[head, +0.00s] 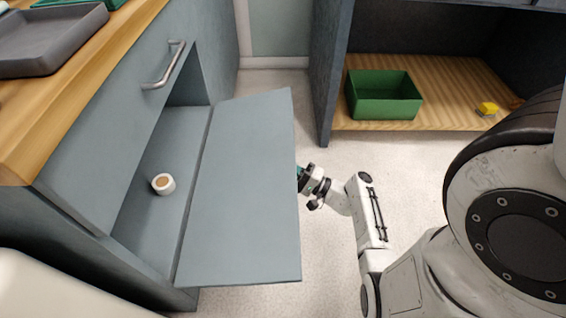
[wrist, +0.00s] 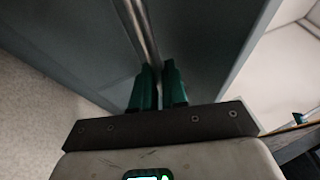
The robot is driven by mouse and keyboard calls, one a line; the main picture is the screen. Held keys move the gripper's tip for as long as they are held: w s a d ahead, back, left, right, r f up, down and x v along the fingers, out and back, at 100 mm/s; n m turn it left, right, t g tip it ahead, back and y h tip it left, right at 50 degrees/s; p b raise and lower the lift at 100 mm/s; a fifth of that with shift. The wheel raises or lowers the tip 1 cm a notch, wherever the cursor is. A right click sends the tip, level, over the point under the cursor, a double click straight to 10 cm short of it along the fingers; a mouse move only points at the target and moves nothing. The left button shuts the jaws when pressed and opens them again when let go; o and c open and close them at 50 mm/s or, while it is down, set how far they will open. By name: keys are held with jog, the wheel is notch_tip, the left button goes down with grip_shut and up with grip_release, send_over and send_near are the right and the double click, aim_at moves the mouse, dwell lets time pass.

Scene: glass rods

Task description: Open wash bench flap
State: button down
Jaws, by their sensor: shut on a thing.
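The wash bench flap (head: 250,190) is a grey-blue panel, hinged along its lower edge and swung far down and outward, so the compartment behind it stands open. My gripper (head: 302,176) is at the flap's outer edge in the head view, its fingertips partly hidden by the panel. In the wrist view my gripper's green fingers (wrist: 158,85) are shut around a metal bar handle (wrist: 143,28) on the flap's face. That handle is hidden in the head view.
A white roll-like object (head: 163,184) stands inside the open compartment. Another bar handle (head: 165,66) is on the bench front above. A grey tray (head: 45,45) lies on the wooden top. A green bin (head: 384,108) and a yellow object (head: 488,109) sit on a wooden shelf. Floor shows right of the flap.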

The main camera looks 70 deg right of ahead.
jog(key=shift+m+t, duration=0.3)
jog(key=shift+t, duration=0.6)
jog(key=shift+w+a+f, duration=0.1)
jog(key=shift+w+f, duration=0.1)
jog(key=shift+f, duration=0.45)
jog(key=shift+w+a+f, duration=0.1)
jog(key=shift+w+f, duration=0.05)
jog(key=shift+f, duration=0.45)
jog(key=shift+w+a+f, duration=0.1)
jog(key=shift+w+f, duration=0.1)
jog(key=shift+f, duration=0.45)
jog(key=c, duration=1.5)
grip_release()
jog(key=shift+a, duration=0.15)
jog(key=o, duration=0.3)
jog(key=shift+s, duration=0.15)
jog(key=shift+s+d+h, duration=0.15)
jog(key=shift+d+h, duration=0.15)
jog(key=shift+d, duration=0.05)
